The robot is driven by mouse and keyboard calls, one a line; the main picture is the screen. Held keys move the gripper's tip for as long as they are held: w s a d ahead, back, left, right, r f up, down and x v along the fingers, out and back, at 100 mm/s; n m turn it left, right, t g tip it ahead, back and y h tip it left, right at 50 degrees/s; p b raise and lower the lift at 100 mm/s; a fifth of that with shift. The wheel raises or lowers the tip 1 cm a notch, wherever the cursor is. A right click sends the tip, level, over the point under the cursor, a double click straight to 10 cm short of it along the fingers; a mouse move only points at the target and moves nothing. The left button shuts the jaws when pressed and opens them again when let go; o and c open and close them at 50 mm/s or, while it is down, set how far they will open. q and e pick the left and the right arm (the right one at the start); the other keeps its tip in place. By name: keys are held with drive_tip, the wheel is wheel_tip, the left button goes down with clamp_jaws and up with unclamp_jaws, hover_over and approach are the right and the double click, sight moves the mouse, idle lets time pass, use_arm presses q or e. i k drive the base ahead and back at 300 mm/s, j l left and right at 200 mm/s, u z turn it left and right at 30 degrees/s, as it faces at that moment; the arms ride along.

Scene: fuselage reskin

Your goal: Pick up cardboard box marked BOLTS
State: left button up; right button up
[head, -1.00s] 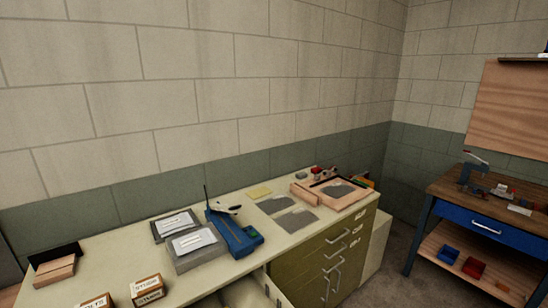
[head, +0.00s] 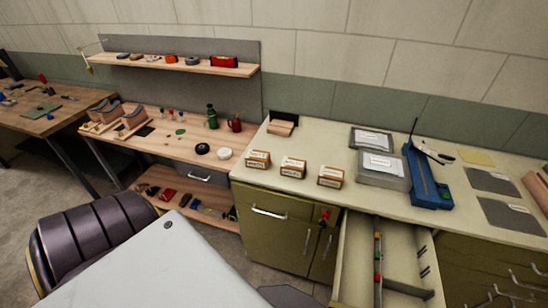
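Three small brown cardboard boxes with white labels stand in a row near the front left of the pale countertop (head: 310,140). The middle box (head: 293,168) seems to be the one marked BOLTS, but its label is small and blurred. One box (head: 258,160) stands to its left, and another box (head: 331,177) to its right has a label I cannot read clearly. The boxes are upright with small gaps between them. Neither of my grippers is in view.
An open drawer (head: 350,270) juts out below the counter, right of the boxes. Grey cases (head: 383,170) and a blue tool (head: 425,180) stand to their right. A brown chair (head: 90,240) and a pale flat surface (head: 160,275) fill the lower left. A wooden workbench (head: 160,145) adjoins at left.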

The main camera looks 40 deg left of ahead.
sight(290, 167)
drive_tip(key=u, duration=1.15)
